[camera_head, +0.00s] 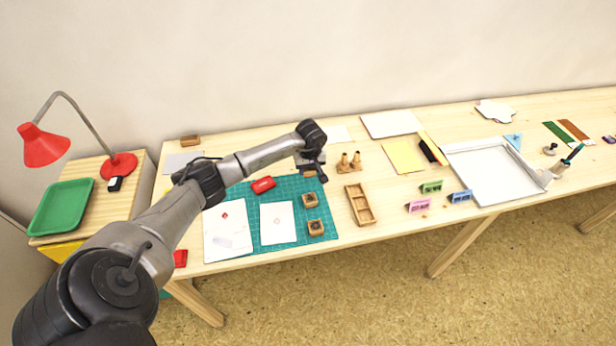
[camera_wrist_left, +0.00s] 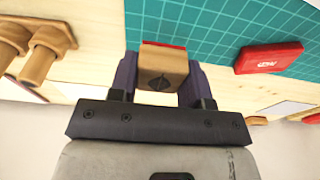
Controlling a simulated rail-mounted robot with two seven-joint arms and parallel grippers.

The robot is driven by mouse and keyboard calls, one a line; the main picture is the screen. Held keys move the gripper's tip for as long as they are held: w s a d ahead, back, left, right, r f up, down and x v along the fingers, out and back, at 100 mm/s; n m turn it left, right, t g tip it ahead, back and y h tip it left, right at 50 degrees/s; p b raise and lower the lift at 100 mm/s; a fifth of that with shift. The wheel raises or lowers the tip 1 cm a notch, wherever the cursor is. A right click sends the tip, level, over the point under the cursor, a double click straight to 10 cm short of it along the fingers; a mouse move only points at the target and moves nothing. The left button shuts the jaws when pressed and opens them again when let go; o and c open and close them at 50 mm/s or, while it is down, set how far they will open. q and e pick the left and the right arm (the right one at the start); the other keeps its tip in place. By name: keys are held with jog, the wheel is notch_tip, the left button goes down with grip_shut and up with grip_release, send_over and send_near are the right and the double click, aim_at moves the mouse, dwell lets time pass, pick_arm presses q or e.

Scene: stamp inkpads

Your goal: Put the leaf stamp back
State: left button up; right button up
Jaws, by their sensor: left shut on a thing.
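My left gripper (camera_head: 312,165) is shut on a wooden stamp block (camera_wrist_left: 163,68) with a dark diamond-shaped mark on its face and a red strip at its far edge. I cannot tell for sure that the mark is a leaf. In the head view the held block is small and mostly hidden by the gripper, over the far right of the green cutting mat (camera_head: 246,206). Two more wooden blocks with dark marks, one farther (camera_head: 310,200) and one nearer (camera_head: 315,227), sit on the mat's right side. A wooden compartment tray (camera_head: 359,204) stands right of the mat, apart from the gripper. My right gripper is out of view.
A red inkpad (camera_head: 263,184) lies on the mat; it also shows in the left wrist view (camera_wrist_left: 268,57). Wooden-handled pieces (camera_head: 349,163) stand behind the tray. Coloured blocks (camera_head: 431,187) lie to its right.

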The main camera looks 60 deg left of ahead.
aim_at(308, 181)
pick_arm(q)
jog(key=shift+a+f, duration=0.2)
jog(key=shift+a, duration=0.05)
jog(key=shift+d+f+b, duration=0.1)
jog(key=shift+f+b, duration=0.35)
jog(key=shift+f, duration=1.55)
jog(key=shift+f, duration=0.1)
jog(key=o, duration=0.8)
